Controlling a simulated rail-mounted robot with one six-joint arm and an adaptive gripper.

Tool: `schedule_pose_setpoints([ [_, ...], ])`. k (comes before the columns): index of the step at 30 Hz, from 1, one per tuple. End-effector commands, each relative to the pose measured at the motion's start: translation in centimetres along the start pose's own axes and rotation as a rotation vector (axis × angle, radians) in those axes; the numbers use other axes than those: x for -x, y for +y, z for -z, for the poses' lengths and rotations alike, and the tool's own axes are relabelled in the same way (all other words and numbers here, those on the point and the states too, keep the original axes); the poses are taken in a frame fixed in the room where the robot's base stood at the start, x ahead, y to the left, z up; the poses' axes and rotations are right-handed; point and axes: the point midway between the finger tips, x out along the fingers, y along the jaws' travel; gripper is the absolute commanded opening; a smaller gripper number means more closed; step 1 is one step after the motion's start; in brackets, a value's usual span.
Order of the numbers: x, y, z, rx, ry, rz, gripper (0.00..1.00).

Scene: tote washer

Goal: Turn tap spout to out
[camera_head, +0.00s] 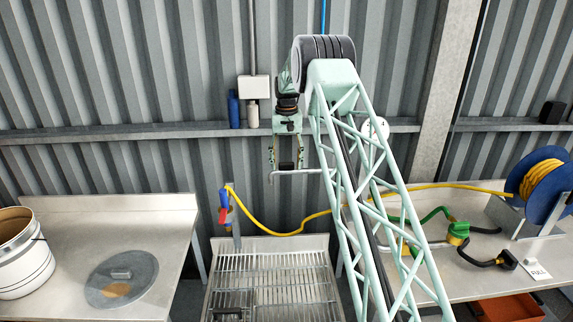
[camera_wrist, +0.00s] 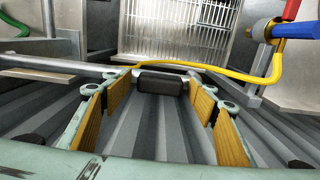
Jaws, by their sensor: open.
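The tap spout (camera_head: 300,172) is a thin grey pipe running sideways in front of the corrugated wall. Its left end bends down, and its right part is hidden behind my arm. It also shows as a pipe (camera_wrist: 50,64) at the left of the wrist view. A dark block (camera_wrist: 160,84), apparently a grip on the spout, sits between my fingertips. My gripper (camera_head: 287,166) points down at the spout, its fingers open on either side of the block. In the wrist view my gripper (camera_wrist: 164,84) has gaps between both yellow pads and the block.
A basin with a metal grate (camera_head: 270,280) lies below. A red and blue spray handle (camera_head: 224,205) with a yellow hose (camera_head: 275,232) stands at its back left. Steel tables flank it, the left with a bucket (camera_head: 22,255), the right with a blue reel (camera_head: 538,185).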

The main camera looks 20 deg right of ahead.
Motion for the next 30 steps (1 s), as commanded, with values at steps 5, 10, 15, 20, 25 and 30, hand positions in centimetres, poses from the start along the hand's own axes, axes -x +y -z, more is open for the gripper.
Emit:
schedule_pose_setpoints([
  [5, 0.0, 0.0, 0.0, 0.000, 0.000, 0.000, 0.53],
  [10, 0.0, 0.0, 0.0, 0.000, 0.000, 0.000, 0.42],
  [15, 0.0, 0.0, 0.0, 0.000, 0.000, 0.000, 0.27],
  [20, 0.0, 0.0, 0.0, 0.000, 0.000, 0.000, 0.21],
  [25, 0.0, 0.3, -0.2, 0.004, 0.001, 0.000, 0.21],
  [30, 0.0, 1.0, -0.8, 0.017, 0.001, 0.000, 0.21],
])
